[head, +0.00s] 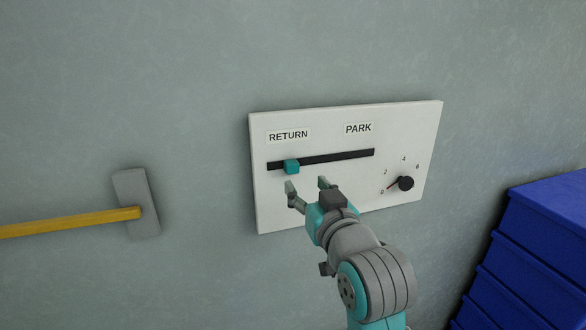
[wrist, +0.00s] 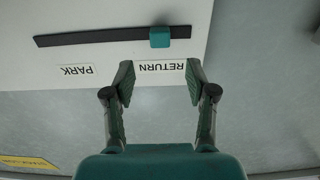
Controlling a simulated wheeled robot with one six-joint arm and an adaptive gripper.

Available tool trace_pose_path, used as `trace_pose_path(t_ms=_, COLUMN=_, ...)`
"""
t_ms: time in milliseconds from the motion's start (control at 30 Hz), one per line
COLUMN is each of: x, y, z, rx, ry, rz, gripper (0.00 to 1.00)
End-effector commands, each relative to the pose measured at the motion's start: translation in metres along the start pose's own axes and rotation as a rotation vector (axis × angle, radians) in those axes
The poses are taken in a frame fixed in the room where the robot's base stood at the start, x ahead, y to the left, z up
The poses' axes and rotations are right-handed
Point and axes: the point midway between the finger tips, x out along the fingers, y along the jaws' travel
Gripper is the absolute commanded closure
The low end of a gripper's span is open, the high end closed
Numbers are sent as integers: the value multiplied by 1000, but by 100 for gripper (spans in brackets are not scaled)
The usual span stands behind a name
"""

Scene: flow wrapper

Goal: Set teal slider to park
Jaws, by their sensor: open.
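The teal slider (head: 291,167) sits on a black horizontal track (head: 335,158) on a white wall panel (head: 270,210). It is near the track's left end, below the RETURN label (head: 288,136). The PARK label (head: 358,128) is above the track's right end. My gripper (head: 306,185) is open and empty, in front of the panel, just below and right of the slider. In the wrist view, which looks upside down, the slider (wrist: 160,37) lies beyond the open fingers (wrist: 160,78), roughly between their lines, and the RETURN label (wrist: 159,66) shows between the fingertips.
A black dial (head: 405,183) with numbers is at the panel's lower right. A yellow bar (head: 70,222) on a grey plate (head: 130,190) juts from the wall at left. Blue stacked bins (head: 540,235) stand at right. The wall between bar and panel is clear.

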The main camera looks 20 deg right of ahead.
Motion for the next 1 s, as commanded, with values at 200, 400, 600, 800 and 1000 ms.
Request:
trace_pose_path(t_ms=200, x=40, y=0, z=0, rx=0, ry=-1, rz=0, gripper=44)
trace_pose_path(t_ms=400, x=70, y=0, z=0, rx=0, ry=1, rz=0, gripper=44)
trace_pose_path(t_ms=600, x=86, y=0, z=0, rx=0, ry=2, rz=0, gripper=44)
trace_pose_path(t_ms=800, x=89, y=0, z=0, rx=0, ry=1, rz=0, gripper=44)
trace_pose_path(t_ms=1000, x=89, y=0, z=0, rx=0, ry=1, rz=0, gripper=59)
